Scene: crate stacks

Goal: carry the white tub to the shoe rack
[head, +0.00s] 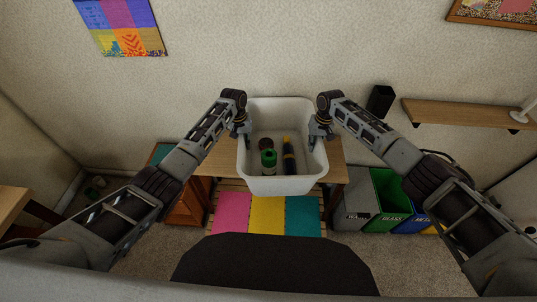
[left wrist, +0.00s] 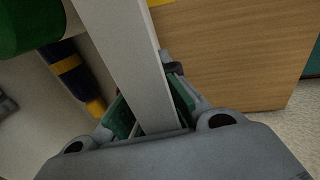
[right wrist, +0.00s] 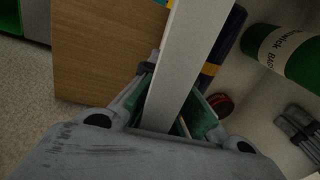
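My right gripper (head: 317,131) is shut on the right wall, also in the right wrist view (right wrist: 172,118). The tub hides what is beneath it.
The wooden table (head: 221,162) extends on both sides of the tub. Pink, yellow and teal panels (head: 267,213) lie below. Grey, green and blue bins (head: 390,190) stand at right. A wall shelf (head: 455,114) and black box (head: 380,99) are at upper right.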

